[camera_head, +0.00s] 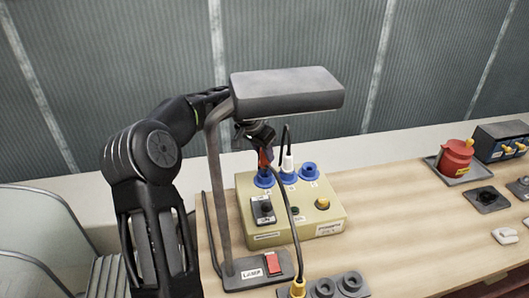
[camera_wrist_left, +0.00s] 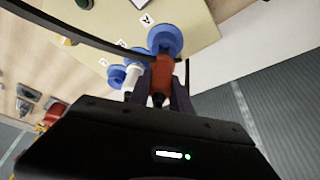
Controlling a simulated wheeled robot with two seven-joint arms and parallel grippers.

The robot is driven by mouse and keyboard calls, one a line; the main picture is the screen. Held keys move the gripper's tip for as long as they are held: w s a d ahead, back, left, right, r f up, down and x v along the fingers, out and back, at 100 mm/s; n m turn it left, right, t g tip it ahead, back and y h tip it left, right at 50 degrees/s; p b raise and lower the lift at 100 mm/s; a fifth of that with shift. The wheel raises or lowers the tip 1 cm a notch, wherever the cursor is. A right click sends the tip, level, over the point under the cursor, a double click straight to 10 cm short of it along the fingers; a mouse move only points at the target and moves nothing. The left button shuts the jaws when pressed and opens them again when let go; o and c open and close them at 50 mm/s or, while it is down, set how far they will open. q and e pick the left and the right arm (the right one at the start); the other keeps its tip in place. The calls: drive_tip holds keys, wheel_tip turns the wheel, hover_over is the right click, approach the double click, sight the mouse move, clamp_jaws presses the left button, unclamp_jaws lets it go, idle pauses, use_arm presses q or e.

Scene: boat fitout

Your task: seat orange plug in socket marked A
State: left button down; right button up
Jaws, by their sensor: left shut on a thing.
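The orange plug (camera_head: 263,160) is held upright in my left gripper (camera_head: 262,148), directly over the left blue socket (camera_head: 264,181) on the beige box. In the left wrist view the gripper (camera_wrist_left: 160,92) is shut on the orange plug (camera_wrist_left: 163,72). The plug's front end meets or overlaps the blue socket (camera_wrist_left: 167,38), beside the label A (camera_wrist_left: 147,18). I cannot tell how deep the plug sits, as its tip is hidden. My right gripper is not in view.
A white plug (camera_head: 288,163) stands in the middle socket; the right socket (camera_head: 309,171) looks empty. A grey lamp (camera_head: 285,90) overhangs the box (camera_head: 330,211), and a dark cable crosses its front. A red pot (camera_head: 456,157) stands right.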

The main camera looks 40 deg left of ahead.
sight(264, 161)
use_arm(q)
drive_tip(key=shift+f+b, duration=1.3)
drive_tip(key=shift+f, duration=0.45)
idle(0.3)
drive_tip(key=c, duration=1.1)
unclamp_jaws()
